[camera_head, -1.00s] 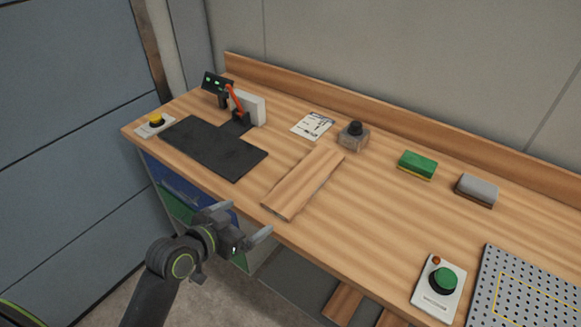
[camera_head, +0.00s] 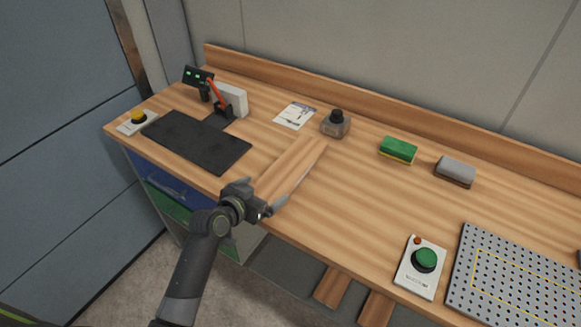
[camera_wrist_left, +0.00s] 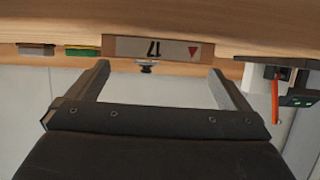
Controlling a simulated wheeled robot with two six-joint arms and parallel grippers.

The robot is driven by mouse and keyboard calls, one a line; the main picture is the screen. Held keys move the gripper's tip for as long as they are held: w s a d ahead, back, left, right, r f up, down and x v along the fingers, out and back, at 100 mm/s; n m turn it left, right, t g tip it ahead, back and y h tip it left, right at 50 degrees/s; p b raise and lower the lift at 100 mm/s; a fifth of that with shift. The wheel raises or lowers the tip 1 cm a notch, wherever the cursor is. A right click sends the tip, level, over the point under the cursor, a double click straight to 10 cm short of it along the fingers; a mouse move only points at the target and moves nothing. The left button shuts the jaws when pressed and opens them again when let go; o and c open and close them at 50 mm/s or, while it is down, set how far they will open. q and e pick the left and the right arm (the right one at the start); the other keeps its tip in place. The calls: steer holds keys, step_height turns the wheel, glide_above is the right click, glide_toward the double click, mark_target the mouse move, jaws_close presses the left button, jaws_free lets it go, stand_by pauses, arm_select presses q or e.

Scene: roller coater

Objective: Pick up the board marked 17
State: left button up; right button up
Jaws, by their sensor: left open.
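The wooden board (camera_head: 300,160) lies flat on the bench, its near end at the front edge. Its end face (camera_wrist_left: 158,50) shows in the left wrist view, with an upside-down 17 and a red triangle. My left gripper (camera_head: 262,194) is open and empty at the board's near end, with one finger toward each side. In the wrist view the fingers (camera_wrist_left: 160,70) are spread wider than the end face, which lies just beyond their tips. The near end of the board is partly hidden by the gripper in the head view. My right gripper is not in view.
Left of the board are a black mat (camera_head: 197,142) and a yellow button (camera_head: 138,117). Behind it are a paper sheet (camera_head: 295,115) and a dark-capped jar (camera_head: 336,125). A green sponge (camera_head: 398,150), grey block (camera_head: 455,170), green button box (camera_head: 422,268) and perforated plate (camera_head: 520,285) are rightward.

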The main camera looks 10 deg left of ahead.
mark_target(277, 181)
arm_select(q)
steer(key=shift+w+d+p, duration=0.3)
steer(key=shift+w, duration=0.2)
steer(key=p+x, duration=0.1)
steer(key=x, duration=0.2)
steer(key=shift+d, duration=0.15)
steer(key=shift+w+d+f, duration=0.15)
steer(key=shift+w+f, duration=0.15)
steer(key=shift+w, duration=0.15)
steer(key=shift+c, duration=0.8)
steer(key=shift+r, duration=0.1)
steer(key=c, duration=0.9)
